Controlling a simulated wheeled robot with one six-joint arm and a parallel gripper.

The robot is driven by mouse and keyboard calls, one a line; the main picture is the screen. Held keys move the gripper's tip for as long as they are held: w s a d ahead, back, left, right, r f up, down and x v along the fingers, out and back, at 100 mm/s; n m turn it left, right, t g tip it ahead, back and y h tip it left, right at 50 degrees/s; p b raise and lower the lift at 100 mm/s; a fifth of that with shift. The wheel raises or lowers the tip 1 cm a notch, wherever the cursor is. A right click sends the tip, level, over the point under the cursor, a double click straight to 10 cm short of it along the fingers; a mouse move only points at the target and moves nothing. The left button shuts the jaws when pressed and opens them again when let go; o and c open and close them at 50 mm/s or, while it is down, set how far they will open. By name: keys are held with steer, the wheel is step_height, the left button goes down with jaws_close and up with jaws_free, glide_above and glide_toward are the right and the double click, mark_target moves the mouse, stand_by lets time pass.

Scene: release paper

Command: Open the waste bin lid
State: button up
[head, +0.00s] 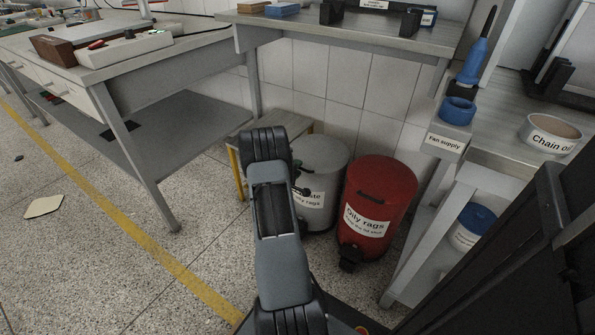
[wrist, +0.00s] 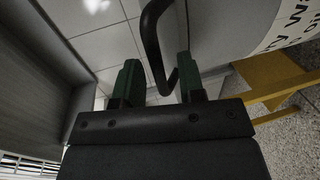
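The grey waste bin (head: 325,162) stands against the tiled wall, its label partly hidden by my arm. Its pale, curved side also shows at the upper right of the wrist view (wrist: 225,25). My gripper (head: 302,178) is at the bin's left side in the head view. In the wrist view its two green fingers (wrist: 160,82) are apart. A dark bent handle bar (wrist: 152,38) runs down into the gap between them, closer to the right finger. I cannot tell whether it touches that finger. The lid looks shut in the head view.
A red bin (head: 380,197) labelled "Oily rags" stands right of the grey bin. A low bench with yellow legs (head: 237,172) is close behind my arm. A shelf unit (head: 437,215) is at right, a workbench (head: 115,65) at left. Speckled floor at left is mostly clear.

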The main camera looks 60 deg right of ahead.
steer(key=shift+d, duration=0.55)
jaws_close()
